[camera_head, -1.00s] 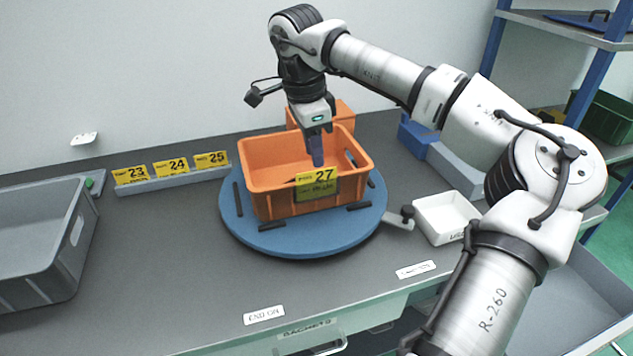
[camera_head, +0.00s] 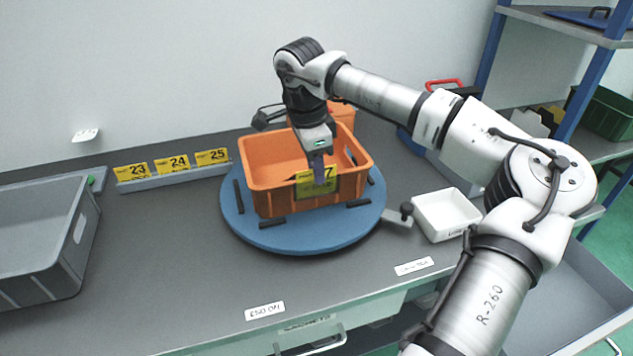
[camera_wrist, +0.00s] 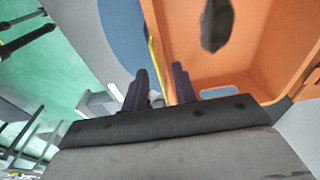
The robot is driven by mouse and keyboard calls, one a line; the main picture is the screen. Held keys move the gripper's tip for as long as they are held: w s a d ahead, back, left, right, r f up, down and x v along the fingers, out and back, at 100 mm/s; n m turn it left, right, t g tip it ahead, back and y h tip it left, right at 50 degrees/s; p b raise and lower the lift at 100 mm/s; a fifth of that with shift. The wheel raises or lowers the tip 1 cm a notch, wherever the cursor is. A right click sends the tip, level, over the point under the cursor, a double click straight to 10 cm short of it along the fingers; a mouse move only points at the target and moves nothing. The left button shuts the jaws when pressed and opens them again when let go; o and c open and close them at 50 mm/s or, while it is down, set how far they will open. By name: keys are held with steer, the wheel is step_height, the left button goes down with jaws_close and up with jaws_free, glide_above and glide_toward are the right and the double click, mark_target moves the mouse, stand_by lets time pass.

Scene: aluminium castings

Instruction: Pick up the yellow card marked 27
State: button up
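The yellow card marked 27 (camera_head: 329,187) is on the near wall of the orange bin (camera_head: 264,178); my gripper hides part of its number. In the wrist view the card (camera_wrist: 153,62) shows as a thin yellow edge along the bin's orange wall. My gripper (camera_head: 318,172) points down at the card's upper part. In the wrist view its two fingers (camera_wrist: 161,72) are apart, one on each side of the wall and card edge. Whether either finger touches the card cannot be told.
The bin stands on a blue turntable (camera_head: 300,241) with black stops. Cards 23, 24 and 25 stand in a grey rail (camera_head: 178,180) at the back left. A grey crate (camera_head: 40,245) is at left, a white tray (camera_head: 446,214) at right. The bench front is clear apart from labels.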

steer(key=shift+c, duration=0.2)
jaws_close()
stand_by(0.4)
